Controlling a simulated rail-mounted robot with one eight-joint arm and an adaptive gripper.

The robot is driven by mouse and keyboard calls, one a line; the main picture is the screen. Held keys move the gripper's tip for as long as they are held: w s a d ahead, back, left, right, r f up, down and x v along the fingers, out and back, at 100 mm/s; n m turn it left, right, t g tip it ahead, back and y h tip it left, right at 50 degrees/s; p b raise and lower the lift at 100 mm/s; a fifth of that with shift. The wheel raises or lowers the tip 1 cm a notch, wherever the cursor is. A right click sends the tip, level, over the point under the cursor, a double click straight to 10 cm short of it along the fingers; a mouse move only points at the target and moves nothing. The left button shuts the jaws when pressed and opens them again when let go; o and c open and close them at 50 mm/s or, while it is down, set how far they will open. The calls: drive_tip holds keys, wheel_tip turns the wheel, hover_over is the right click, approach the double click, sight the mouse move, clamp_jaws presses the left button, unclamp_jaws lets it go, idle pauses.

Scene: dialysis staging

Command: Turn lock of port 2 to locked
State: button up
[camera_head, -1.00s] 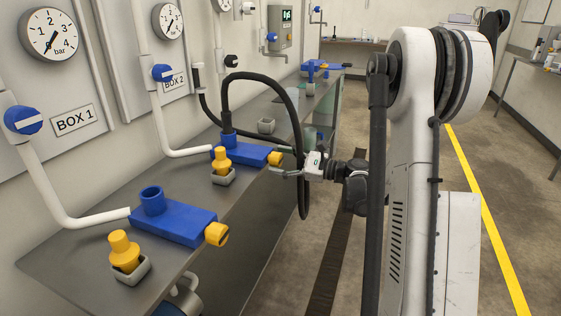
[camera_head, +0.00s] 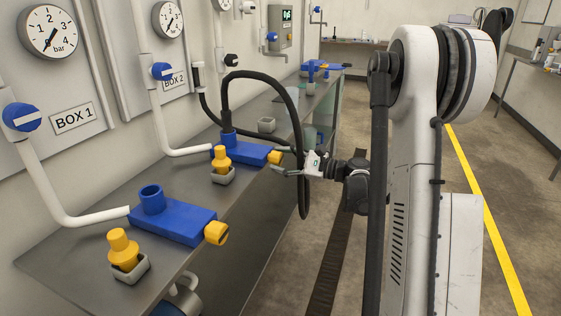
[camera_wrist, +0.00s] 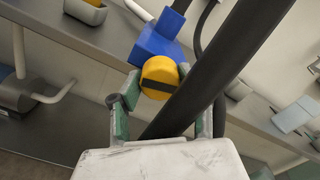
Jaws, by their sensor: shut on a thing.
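The port 2 block (camera_head: 246,152) is blue and lies on the bench below the BOX 2 label. Its yellow lock knob (camera_head: 275,157) is on the end facing the aisle. In the wrist view this knob (camera_wrist: 159,78) shows a dark stripe across its round face, and part of the blue block (camera_wrist: 156,45) is behind it. My gripper (camera_head: 280,161) reaches it from the right. In the wrist view the fingers of my gripper (camera_wrist: 160,82) are on both sides of the knob, shut on it. The right finger is partly hidden by a black hose.
The black hose (camera_head: 292,100) arches from the port 2 block past my gripper and hangs beside the bench edge. A yellow cap (camera_head: 221,158) stands in a grey holder beside the block. The port 1 block (camera_head: 175,221) has its own yellow knob (camera_head: 216,232). The aisle floor is clear.

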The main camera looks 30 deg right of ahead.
drive_tip(key=n+b, duration=0.1)
drive_tip(key=n, duration=0.3)
drive_tip(key=shift+f+n, duration=0.1)
drive_tip(key=shift+n, duration=0.2)
drive_tip(key=n, duration=0.3)
drive_tip(key=shift+n+b, duration=0.35)
drive_tip(key=shift+n, duration=0.05)
drive_tip(key=n, duration=0.3)
drive_tip(key=shift+n+b, duration=0.4)
drive_tip(key=shift+n, duration=1.6)
drive_tip(key=o, duration=1.2)
drive_tip(key=shift+c, duration=0.2)
drive_tip(key=v, duration=1.2)
